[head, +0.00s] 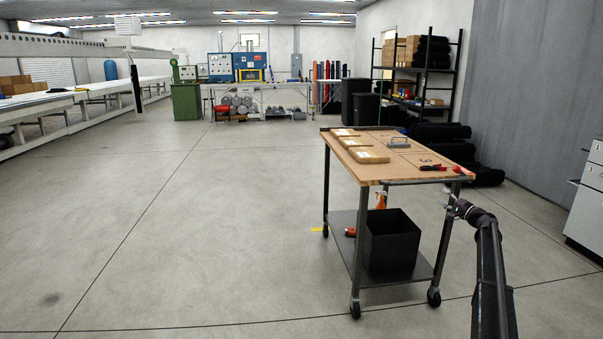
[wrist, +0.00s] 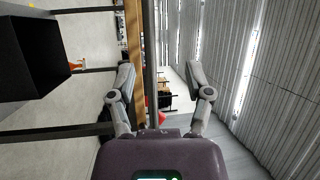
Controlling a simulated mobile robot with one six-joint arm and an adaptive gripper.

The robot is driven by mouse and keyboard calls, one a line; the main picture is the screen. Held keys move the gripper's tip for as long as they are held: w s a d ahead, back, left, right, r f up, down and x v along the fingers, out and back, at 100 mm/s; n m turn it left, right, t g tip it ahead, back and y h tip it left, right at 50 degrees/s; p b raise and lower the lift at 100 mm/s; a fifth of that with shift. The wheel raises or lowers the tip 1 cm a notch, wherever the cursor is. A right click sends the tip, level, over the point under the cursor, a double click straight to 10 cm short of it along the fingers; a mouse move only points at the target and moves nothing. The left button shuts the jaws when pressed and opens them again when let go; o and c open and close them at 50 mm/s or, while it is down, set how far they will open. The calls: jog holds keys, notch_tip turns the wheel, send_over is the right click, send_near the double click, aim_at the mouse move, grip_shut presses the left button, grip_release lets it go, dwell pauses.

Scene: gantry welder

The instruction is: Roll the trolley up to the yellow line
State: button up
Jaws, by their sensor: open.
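The trolley (head: 400,172) stands right of centre in the head view, with a wooden top, dark legs, a lower shelf and castors. A dark bar (head: 425,182) runs along its near end; in the wrist view the bar (wrist: 150,60) passes upright between the finger lines. My gripper (head: 452,200) is open and empty near the trolley's near right corner, just below the bar. Its two fingers (wrist: 162,88) are spread in the wrist view; I cannot tell how far the bar lies from them. A short piece of yellow line (head: 316,229) shows on the floor left of the trolley, partly hidden by it.
A black bin (head: 392,240) and an orange spray bottle (head: 381,200) are on the lower shelf. Packages (head: 366,155) and red-handled tools (head: 433,168) lie on top. A shelf rack (head: 417,70) stands behind, a cabinet (head: 587,210) at right. Floor to the left is clear.

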jog(key=s+a+f+n+g, duration=0.2)
jog(key=s+a+f+g, duration=0.4)
jog(key=a, duration=0.5)
jog(key=s+a+f+n+g+h, duration=0.1)
jog(key=s+a+f+n, duration=0.2)
jog(key=s+a, duration=0.65)
jog(key=s+a+f+n+g, duration=0.2)
jog(key=s+a+f+g, duration=0.4)
jog(key=a, duration=0.5)
jog(key=s+a+f+n+g+h, duration=0.15)
jog(key=s+a, duration=0.25)
jog(key=s, duration=0.5)
jog(key=s+a+f+n+g+h, duration=0.1)
jog(key=s+a+f+h, duration=0.25)
jog(key=s, duration=0.65)
jog(key=s+n+g+h, duration=0.15)
jog(key=s+h, duration=0.25)
jog(key=s, duration=0.9)
notch_tip(320, 180, up, 22)
jog(key=p, duration=2.3)
jog(key=shift+d+r+p, duration=0.15)
jog(key=shift+d+p, duration=0.05)
jog(key=shift+p, duration=0.2)
